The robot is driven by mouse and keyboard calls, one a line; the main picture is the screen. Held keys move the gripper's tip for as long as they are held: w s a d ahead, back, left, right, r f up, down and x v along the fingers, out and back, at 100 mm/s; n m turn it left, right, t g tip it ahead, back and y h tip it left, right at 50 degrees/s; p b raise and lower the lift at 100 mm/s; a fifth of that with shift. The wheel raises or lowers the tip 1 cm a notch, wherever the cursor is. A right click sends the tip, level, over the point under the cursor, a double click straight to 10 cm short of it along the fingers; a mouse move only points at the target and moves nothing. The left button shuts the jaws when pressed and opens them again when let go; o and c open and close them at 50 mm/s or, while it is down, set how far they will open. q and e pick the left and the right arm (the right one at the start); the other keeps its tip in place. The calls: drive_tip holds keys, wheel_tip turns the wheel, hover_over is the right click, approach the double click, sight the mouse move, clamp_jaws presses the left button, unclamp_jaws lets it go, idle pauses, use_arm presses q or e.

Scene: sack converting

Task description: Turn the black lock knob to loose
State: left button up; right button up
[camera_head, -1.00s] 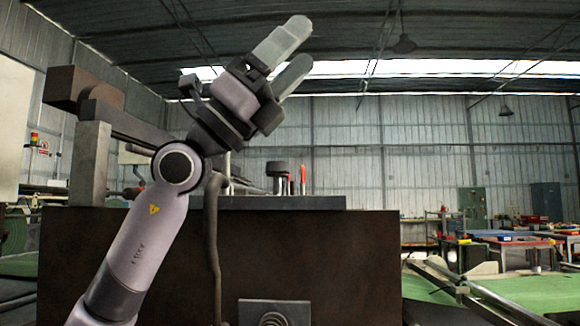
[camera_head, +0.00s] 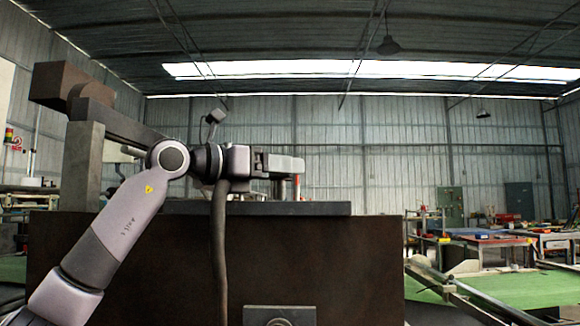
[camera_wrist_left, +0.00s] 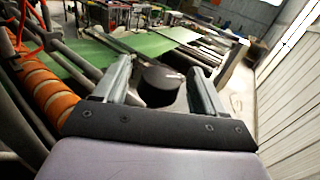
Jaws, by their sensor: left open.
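The black lock knob (camera_wrist_left: 160,86) is a dark round cap with a small pale mark on top. In the left wrist view it shows between the two grey fingers of my left gripper (camera_wrist_left: 160,68), with a gap on each side. My left gripper (camera_head: 301,164) is open and lies level over the top of the dark brown machine (camera_head: 130,265). In the head view the gripper hides the knob. I cannot tell whether the fingertips reach down around it. My right gripper is not in view.
A bent dark pipe (camera_head: 219,240) runs down the machine's front. A red-tipped pin (camera_head: 297,187) stands just below the fingers. An orange-banded roller (camera_wrist_left: 45,88) lies left of the gripper in the wrist view. Tables (camera_head: 485,240) stand far off at right.

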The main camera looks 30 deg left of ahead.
use_arm(q)
drive_tip(key=shift+x, duration=1.35)
drive_tip(key=c, duration=1)
drive_tip(key=shift+o, duration=0.2)
drive_tip(key=shift+n+y, duration=0.3)
drive_tip(key=shift+y, duration=0.1)
